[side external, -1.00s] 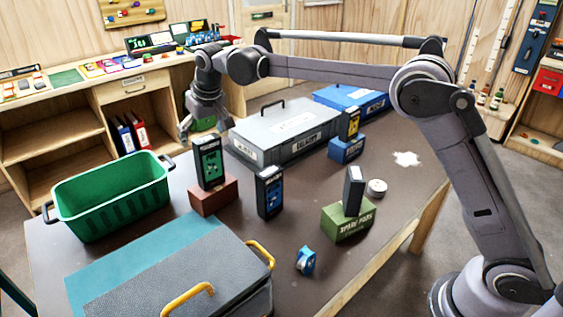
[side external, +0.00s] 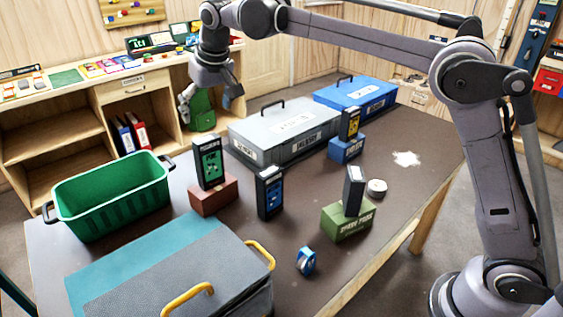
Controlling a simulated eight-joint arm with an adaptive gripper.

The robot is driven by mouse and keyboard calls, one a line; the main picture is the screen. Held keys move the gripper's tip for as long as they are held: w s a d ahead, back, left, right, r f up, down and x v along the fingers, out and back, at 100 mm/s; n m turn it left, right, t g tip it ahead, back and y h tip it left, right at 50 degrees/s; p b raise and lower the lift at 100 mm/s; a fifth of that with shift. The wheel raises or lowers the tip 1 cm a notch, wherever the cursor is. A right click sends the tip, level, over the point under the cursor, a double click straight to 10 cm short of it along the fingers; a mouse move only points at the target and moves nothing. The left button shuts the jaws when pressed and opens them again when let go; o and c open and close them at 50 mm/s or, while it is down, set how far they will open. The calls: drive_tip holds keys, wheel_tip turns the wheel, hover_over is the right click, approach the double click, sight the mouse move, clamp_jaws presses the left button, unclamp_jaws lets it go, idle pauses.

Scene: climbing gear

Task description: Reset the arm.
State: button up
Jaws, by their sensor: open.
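My gripper (side external: 208,103) hangs in the air above the far left part of the table, beyond the grey toolbox and higher than it. A green bag-like thing (side external: 202,108) shows behind the fingers, near the shelves. My arm reaches in from the right, its upper link raised over the back of the table.
On the table (side external: 320,262) stand a green bin (side external: 110,200), a grey toolbox (side external: 285,134), a blue toolbox (side external: 356,96), a dark case with yellow handles (side external: 180,265), and black boxes on a brown block (side external: 213,194), a blue block (side external: 346,148) and a green block (side external: 347,222).

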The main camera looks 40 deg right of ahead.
drive_tip(key=x, duration=1.1)
drive_tip(key=shift+w, duration=0.1)
wheel_tip(320, 180, up, 4)
drive_tip(key=shift+f, duration=0.25)
drive_tip(key=s+d+r, duration=0.4)
drive_tip(key=d+r, duration=0.3)
drive_tip(key=d, duration=0.4)
drive_tip(key=n, duration=0.1)
approach(204, 139)
drive_tip(key=s+a+r, duration=0.1)
drive_tip(key=s+a, duration=0.2)
drive_tip(key=a, duration=0.4)
drive_tip(key=s+a, duration=0.3)
drive_tip(key=a, duration=0.4)
drive_tip(key=shift+a+f, duration=0.15)
drive_tip(key=shift+f, duration=0.8)
